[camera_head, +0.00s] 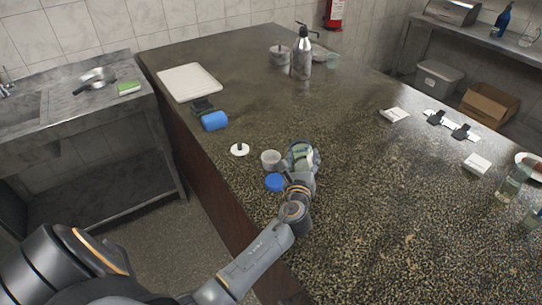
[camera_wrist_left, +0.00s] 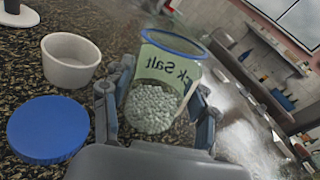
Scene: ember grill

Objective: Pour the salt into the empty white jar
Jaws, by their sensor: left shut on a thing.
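My left gripper (camera_head: 300,168) is shut on a clear jar with a green label reading "Salt" and a blue rim (camera_head: 301,151). In the left wrist view the salt jar (camera_wrist_left: 163,78) sits between the two fingers, with coarse whitish grains in its lower part. The jar looks open at the top. An empty white jar (camera_head: 270,162) stands on the counter just left of the salt jar; it also shows in the left wrist view (camera_wrist_left: 70,76). A round blue lid (camera_head: 275,182) lies on the counter beside the gripper. My right gripper is not in view.
A white lid with a dark knob (camera_head: 240,149) lies left of the white jar. A blue roll (camera_head: 214,121) and a white tray (camera_head: 189,82) are farther back. A metal dispenser (camera_head: 301,55) stands at the back.

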